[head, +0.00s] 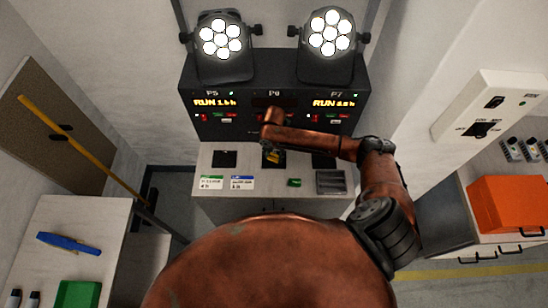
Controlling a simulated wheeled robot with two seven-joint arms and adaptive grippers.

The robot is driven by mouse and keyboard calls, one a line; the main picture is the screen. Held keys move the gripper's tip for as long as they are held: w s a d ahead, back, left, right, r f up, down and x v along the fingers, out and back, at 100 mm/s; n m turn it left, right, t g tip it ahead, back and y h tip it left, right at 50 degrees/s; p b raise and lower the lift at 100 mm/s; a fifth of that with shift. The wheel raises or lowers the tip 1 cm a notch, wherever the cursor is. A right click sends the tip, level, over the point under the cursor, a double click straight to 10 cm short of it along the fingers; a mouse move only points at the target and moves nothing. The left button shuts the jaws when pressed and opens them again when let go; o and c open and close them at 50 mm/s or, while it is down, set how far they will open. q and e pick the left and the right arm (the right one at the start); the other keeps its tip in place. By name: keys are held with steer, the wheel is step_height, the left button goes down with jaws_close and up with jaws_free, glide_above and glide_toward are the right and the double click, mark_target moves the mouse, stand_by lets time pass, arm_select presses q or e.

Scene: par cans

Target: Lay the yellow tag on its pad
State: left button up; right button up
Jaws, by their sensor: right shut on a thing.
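My right gripper (271,150) points down over the middle of the white counter (264,203), under the panel's middle bay P6. It is shut on the yellow tag (276,157), a small yellow patch below the wrist. The tag is over a dark square pad (265,163), partly hidden by my gripper and tag. I cannot tell if the tag touches the pad. Similar dark pads lie to the left (224,159) and right (323,162). My left gripper is not in view.
A green-striped card (211,182), a blue-striped card (242,183), a small green item (294,182) and a slatted grey plate (331,182) lie along the counter's front. Two lit lamps (221,38) (329,33) stand on the black panel (245,128). An orange box (510,203) is right.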

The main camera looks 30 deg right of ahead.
mark_target(274, 158)
steer(key=shift+f, duration=0.75)
steer(key=shift+f, duration=0.15)
steer(key=o, duration=0.9)
steer(key=shift+o, duration=0.2)
step_height(274, 158, up, 12)
steer(key=shift+r, duration=0.2)
